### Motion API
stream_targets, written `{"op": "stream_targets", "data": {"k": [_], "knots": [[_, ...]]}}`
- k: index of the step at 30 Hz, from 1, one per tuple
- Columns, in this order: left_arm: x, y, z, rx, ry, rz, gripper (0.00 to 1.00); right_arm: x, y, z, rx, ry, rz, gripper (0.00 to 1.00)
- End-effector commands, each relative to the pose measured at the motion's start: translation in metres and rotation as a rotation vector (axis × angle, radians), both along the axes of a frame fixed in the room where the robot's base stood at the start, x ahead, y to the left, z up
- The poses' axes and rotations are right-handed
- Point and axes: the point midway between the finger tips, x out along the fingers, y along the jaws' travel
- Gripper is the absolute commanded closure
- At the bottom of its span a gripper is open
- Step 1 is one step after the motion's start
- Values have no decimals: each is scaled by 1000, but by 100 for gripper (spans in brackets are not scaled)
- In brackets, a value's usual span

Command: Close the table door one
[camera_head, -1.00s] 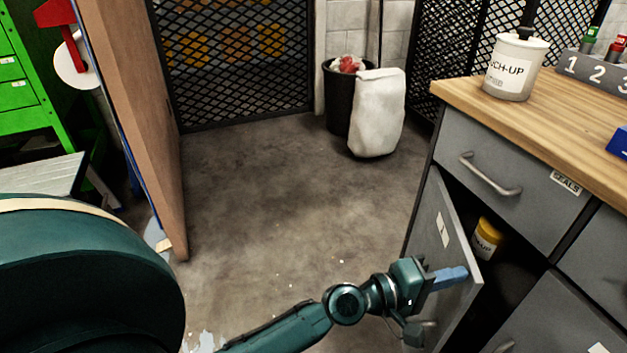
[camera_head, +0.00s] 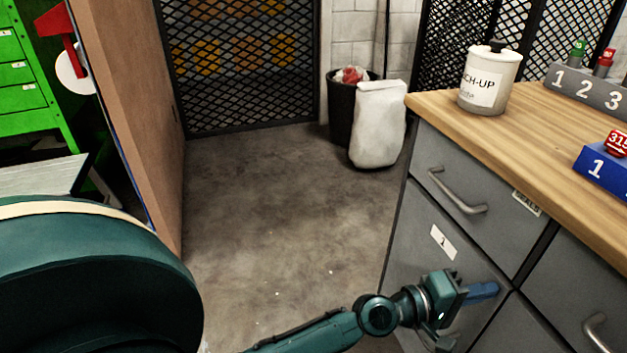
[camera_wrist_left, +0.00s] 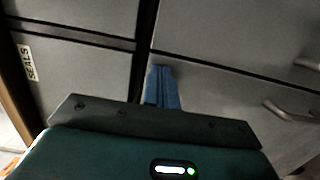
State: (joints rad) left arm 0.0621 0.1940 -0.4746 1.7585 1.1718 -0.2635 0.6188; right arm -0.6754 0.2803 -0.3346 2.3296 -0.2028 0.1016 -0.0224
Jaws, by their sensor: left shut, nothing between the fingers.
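The grey table door one (camera_head: 430,262), with a white label marked 1, sits below a drawer in the workbench front. It looks flush with the cabinet, and the space behind it no longer shows. My left gripper (camera_head: 484,291) is shut and empty, its blue fingers at the right part of the door, close to its edge. In the left wrist view the blue fingers (camera_wrist_left: 163,88) are together against or just in front of the grey panel near a dark seam. Whether they touch cannot be told. My right gripper is not in view.
The wooden worktop (camera_head: 540,135) holds a touch-up pot (camera_head: 490,80), a grey numbered rack (camera_head: 590,88) and a blue block (camera_head: 606,170). A drawer handle (camera_head: 457,192) sticks out above the door. The floor to the left is clear up to a bin (camera_head: 342,110) and white sack (camera_head: 379,125).

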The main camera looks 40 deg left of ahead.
Motion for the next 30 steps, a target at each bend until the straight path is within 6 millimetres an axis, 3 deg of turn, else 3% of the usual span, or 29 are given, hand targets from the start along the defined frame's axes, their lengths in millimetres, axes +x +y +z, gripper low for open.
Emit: {"op": "stream_targets", "data": {"k": [10, 30], "knots": [[11, -11, 2, -3, -3, -2, 100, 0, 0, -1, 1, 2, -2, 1], [9, -12, 1, -1, 0, -6, 100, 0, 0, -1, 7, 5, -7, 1]]}}
